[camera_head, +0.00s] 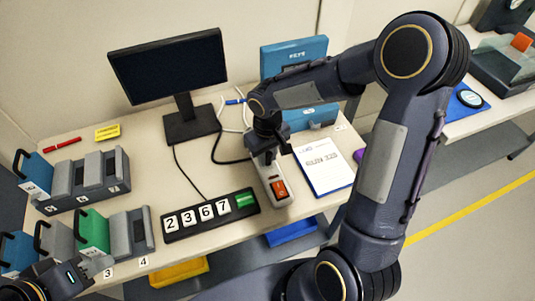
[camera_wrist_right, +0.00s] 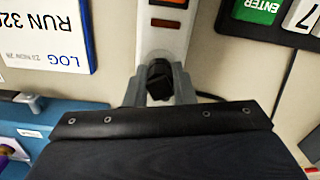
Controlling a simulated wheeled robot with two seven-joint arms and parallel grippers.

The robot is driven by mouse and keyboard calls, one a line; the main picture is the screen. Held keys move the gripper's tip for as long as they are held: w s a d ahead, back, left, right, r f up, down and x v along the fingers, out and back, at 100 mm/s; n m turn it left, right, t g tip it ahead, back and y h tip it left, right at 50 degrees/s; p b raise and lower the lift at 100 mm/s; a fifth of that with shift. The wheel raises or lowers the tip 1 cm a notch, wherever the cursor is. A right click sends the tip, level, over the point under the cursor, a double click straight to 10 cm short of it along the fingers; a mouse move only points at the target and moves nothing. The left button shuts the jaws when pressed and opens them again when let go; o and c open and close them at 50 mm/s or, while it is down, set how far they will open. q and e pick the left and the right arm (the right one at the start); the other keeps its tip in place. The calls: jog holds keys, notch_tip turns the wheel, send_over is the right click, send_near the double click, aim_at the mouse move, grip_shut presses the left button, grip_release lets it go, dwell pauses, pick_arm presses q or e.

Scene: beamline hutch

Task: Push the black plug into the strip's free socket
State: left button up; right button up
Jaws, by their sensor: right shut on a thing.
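The white power strip (camera_head: 268,178) lies on the table, with a lit orange-red switch (camera_head: 278,189) at its near end. It also shows in the right wrist view (camera_wrist_right: 164,42). My right gripper (camera_head: 266,155) is over the strip's far part. In the right wrist view its two fingers are shut on the black plug (camera_wrist_right: 160,78), which is over or against the strip's face. I cannot tell how deep the plug sits, and the socket under it is hidden. My left gripper (camera_head: 42,284) is at the lower left corner, partly cut off; its fingers are unclear.
A number display (camera_head: 210,215) reading 2367 lies left of the strip. A log sheet (camera_head: 324,164) lies to its right. A monitor (camera_head: 172,70) stands behind, with cables running near the strip. Grey holders with coloured handled blocks (camera_head: 92,232) fill the left side.

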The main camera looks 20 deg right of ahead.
jog(key=shift+f, duration=0.1)
jog(key=o, duration=1)
jog(key=shift+o, duration=0.2)
notch_tip(320, 180, up, 7)
jog(key=shift+r, duration=0.15)
jog(key=shift+s+r, duration=0.15)
jog(key=shift+r, duration=0.25)
jog(key=s+r+m+t+y, duration=0.1)
jog(key=s+r+t+y, duration=0.1)
jog(key=s, duration=0.7)
jog(key=s+r+m+t+y, duration=0.1)
jog(key=s+r+m+t, duration=0.1)
jog(key=s, duration=0.7)
jog(key=shift+s+r+m+t+y, duration=0.3)
jog(key=shift+r+t+y, duration=0.1)
jog(key=shift+r+t, duration=0.45)
